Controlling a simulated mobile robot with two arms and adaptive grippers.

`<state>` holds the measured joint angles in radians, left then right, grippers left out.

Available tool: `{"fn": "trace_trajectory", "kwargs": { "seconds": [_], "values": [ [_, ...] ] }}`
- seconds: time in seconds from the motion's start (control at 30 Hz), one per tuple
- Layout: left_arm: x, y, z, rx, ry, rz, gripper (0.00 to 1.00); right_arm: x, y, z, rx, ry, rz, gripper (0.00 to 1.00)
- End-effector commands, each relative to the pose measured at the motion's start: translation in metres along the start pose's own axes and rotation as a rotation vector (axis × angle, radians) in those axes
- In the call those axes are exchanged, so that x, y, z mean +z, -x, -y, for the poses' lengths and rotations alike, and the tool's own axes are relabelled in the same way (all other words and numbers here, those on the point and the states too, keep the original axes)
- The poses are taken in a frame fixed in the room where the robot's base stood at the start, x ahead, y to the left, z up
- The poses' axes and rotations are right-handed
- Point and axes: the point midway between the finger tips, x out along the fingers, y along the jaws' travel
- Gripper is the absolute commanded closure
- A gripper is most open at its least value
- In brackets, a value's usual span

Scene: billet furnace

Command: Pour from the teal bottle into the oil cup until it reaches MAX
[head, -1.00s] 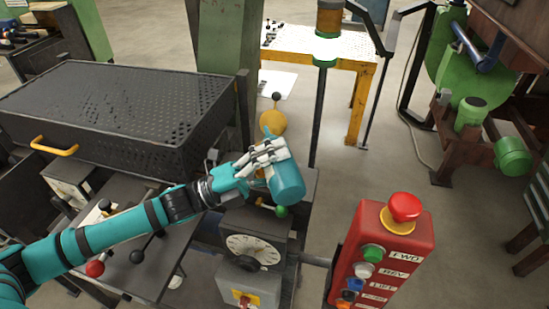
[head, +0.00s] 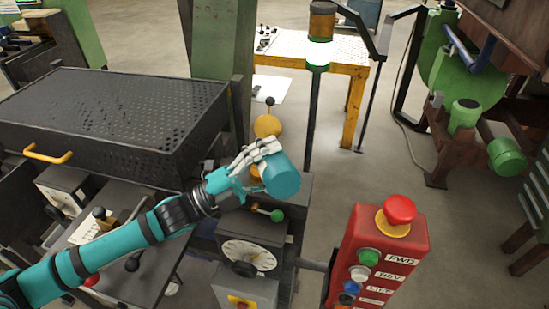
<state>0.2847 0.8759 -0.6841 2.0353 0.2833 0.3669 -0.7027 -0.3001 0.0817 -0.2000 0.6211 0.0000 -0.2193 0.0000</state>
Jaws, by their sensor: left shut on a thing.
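The teal bottle (head: 281,177) is in my left gripper (head: 259,158), whose pale fingers are shut around its left part. The bottle is tilted, with its broad end towards the right; its mouth is hidden by the hand. It is held above a dark machine housing with a dial. A small amber part (head: 256,174) shows just below the fingers; it may be the oil cup, but it is mostly hidden. No MAX mark or oil level can be made out. My right gripper is not in view.
A red control box (head: 379,255) with a mushroom button stands at the right front. A dial (head: 248,255) and a green-knobbed lever (head: 277,215) sit below the bottle. A perforated black cover (head: 110,115) fills the left.

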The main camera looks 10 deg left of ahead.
Motion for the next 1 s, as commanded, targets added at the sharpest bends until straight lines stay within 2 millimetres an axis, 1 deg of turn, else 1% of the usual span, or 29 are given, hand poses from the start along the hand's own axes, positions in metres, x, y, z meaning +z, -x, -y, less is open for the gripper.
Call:
{"fn": "trace_trajectory", "kwargs": {
  "seconds": [0.03, 0.1, 0.43, 0.63, 1.0],
  "values": [
    [-0.001, -0.002, 0.004, -0.001, 0.012, 0.004, 0.88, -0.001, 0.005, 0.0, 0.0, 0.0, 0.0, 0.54],
    [-0.001, -0.002, 0.006, -0.002, 0.032, 0.011, 0.88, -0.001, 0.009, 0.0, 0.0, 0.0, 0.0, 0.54],
    [0.001, -0.005, 0.014, -0.002, 0.105, 0.04, 0.88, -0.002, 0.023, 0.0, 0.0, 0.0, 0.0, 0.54],
    [0.001, -0.006, 0.015, -0.002, 0.128, 0.049, 0.88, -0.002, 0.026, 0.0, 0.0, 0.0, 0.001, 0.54],
    [0.001, -0.006, 0.015, -0.002, 0.131, 0.05, 0.88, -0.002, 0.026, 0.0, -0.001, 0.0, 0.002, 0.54]
  ]
}}
